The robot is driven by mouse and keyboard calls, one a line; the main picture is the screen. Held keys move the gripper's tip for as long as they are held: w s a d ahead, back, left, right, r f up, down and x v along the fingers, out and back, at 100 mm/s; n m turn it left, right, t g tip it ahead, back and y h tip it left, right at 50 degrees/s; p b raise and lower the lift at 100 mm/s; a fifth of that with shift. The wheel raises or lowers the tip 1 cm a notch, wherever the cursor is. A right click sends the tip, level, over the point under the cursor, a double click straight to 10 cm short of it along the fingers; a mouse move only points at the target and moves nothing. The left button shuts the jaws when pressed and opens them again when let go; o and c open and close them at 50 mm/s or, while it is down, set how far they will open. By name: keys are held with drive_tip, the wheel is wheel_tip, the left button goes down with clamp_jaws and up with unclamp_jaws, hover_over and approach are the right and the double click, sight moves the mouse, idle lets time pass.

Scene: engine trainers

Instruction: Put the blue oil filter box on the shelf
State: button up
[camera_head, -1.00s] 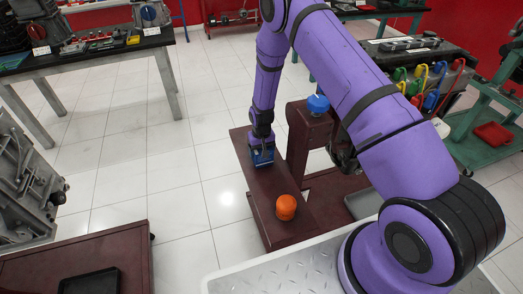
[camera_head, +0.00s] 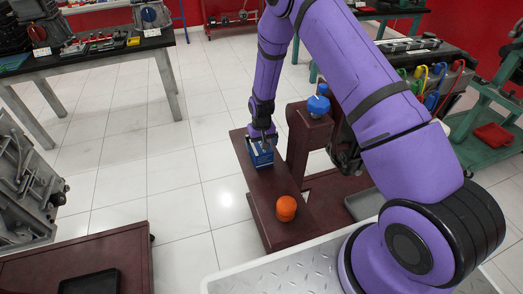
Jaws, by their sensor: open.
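The blue oil filter box (camera_head: 260,155) stands upright on the dark red surface (camera_head: 268,205) of a stand, toward its far left end. My gripper (camera_head: 264,138) is just above the box's top, pointing down. Its fingers are small in the picture, and whether they touch the box is hard to tell. The gripper is open. I cannot tell for sure which dark red surface the task calls the shelf.
An orange cap-like object (camera_head: 286,208) stands on the same surface, nearer me. A blue round part (camera_head: 318,105) tops the dark red post beside it. A dark red cart (camera_head: 130,262) is at lower left. Tiled floor lies clear at left.

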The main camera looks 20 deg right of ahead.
drive_tip(key=s+d+r+t, duration=0.1)
drive_tip(key=s+r, duration=0.2)
drive_tip(key=r, duration=1)
drive_tip(key=s+d+r+t, duration=0.1)
drive_tip(key=s+r, duration=0.3)
drive_tip(key=r, duration=0.9)
drive_tip(key=s+d+r, duration=0.1)
drive_tip(key=s+r, duration=0.2)
drive_tip(key=r, duration=0.9)
drive_tip(key=s+d+r+t, duration=0.1)
drive_tip(key=s+r, duration=0.3)
drive_tip(key=s, duration=0.5)
drive_tip(key=s+d+r+t, duration=0.1)
drive_tip(key=s+r, duration=0.4)
drive_tip(key=s, duration=0.4)
drive_tip(key=s+d+r+t, duration=0.1)
drive_tip(key=s+r, duration=0.3)
drive_tip(key=s, duration=0.5)
drive_tip(key=shift+s+d+r, duration=0.15)
drive_tip(key=shift+s+d, duration=0.1)
drive_tip(key=shift+s, duration=0.05)
